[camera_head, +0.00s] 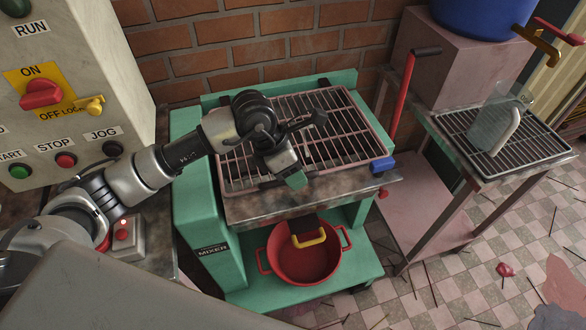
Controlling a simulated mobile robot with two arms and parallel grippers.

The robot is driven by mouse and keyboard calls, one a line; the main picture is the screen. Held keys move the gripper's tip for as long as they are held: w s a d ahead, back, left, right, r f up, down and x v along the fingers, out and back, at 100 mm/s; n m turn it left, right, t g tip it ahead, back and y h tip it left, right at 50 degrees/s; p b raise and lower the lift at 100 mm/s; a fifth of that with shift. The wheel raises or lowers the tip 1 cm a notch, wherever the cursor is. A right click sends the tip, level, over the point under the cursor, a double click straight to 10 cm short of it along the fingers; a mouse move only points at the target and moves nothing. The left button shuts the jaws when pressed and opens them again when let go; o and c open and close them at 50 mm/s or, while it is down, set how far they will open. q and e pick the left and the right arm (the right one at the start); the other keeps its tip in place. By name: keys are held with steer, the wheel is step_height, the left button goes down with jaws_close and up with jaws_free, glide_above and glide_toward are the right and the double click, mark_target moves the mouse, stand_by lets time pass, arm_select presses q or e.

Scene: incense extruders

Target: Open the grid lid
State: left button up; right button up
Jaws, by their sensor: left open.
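The grid lid (335,122), a grate of thin metal bars in a pinkish frame, lies over the top of the green mixer (196,215). It looks down flat. A blue handle or block (383,164) sits at its near right corner. My left gripper (306,149) reaches in from the left over the grid's near middle part. Its fingers are spread apart, with nothing visible between them. I cannot tell whether a fingertip touches the bars. My left arm and wrist hide the grid's left part. My right gripper is not in view.
A red pot (305,265) stands on the mixer's lower shelf, under a yellow handle (308,240). A red lever (404,97) rises right of the lid. A control cabinet (75,80) stands at left; brick wall lies behind.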

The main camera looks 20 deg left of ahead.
arm_select(q)
steer(key=shift+c, duration=1.1)
jaws_close()
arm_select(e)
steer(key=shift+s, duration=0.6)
arm_select(q)
steer(key=shift+r, duration=0.15)
